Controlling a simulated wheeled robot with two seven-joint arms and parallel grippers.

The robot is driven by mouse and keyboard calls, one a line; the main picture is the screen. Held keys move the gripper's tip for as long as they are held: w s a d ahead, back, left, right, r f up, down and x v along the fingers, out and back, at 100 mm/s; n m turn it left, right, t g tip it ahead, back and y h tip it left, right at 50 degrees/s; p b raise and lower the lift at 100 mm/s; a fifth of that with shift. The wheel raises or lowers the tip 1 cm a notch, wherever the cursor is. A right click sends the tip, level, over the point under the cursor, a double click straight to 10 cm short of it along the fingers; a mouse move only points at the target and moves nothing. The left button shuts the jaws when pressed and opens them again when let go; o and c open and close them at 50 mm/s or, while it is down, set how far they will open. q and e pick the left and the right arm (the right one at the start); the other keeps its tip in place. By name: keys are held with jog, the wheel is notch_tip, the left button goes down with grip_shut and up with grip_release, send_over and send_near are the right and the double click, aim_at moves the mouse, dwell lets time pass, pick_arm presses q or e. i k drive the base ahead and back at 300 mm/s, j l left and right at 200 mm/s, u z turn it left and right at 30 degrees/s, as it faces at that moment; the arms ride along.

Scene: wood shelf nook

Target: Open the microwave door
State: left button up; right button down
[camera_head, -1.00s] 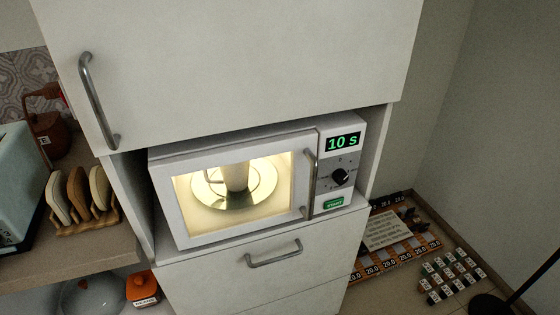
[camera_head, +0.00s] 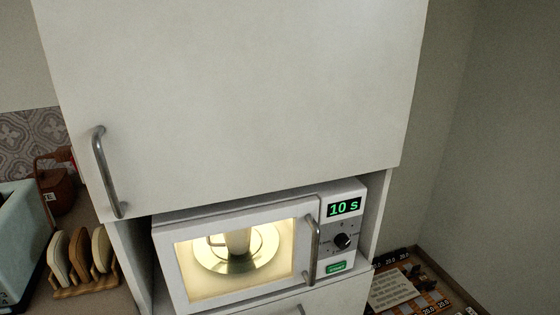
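The white microwave (camera_head: 240,206) sits in a cabinet nook at the lower middle of the head view. Its door (camera_head: 168,262) is shut, and a vertical metal handle (camera_head: 312,250) runs along the door's right side. The window is lit and shows a light-coloured mug-like item (camera_head: 238,241) on a round plate inside. The display (camera_head: 344,207) reads 10 s, above a black knob (camera_head: 343,241) and a green start button (camera_head: 336,267). Neither of my grippers is in view.
A closed upper cabinet door (camera_head: 240,90) with a metal handle (camera_head: 108,172) is above the microwave. At left are a toast rack (camera_head: 84,262), a pale toaster (camera_head: 22,240) and a brown canister (camera_head: 56,185). A patterned board (camera_head: 420,290) lies low at right. A grey wall (camera_head: 500,150) bounds the right side.

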aim_at(303, 212)
jog(key=k+l, duration=0.1)
jog(key=l, duration=0.3)
jog(key=k+l, duration=0.15)
jog(key=l, duration=0.25)
jog(key=k+l+u, duration=0.1)
jog(key=l, duration=0.25)
jog(key=k+l, duration=0.15)
jog(key=l, duration=0.25)
jog(key=k+l, duration=0.1)
jog(key=l, duration=0.3)
jog(key=u, duration=0.05)
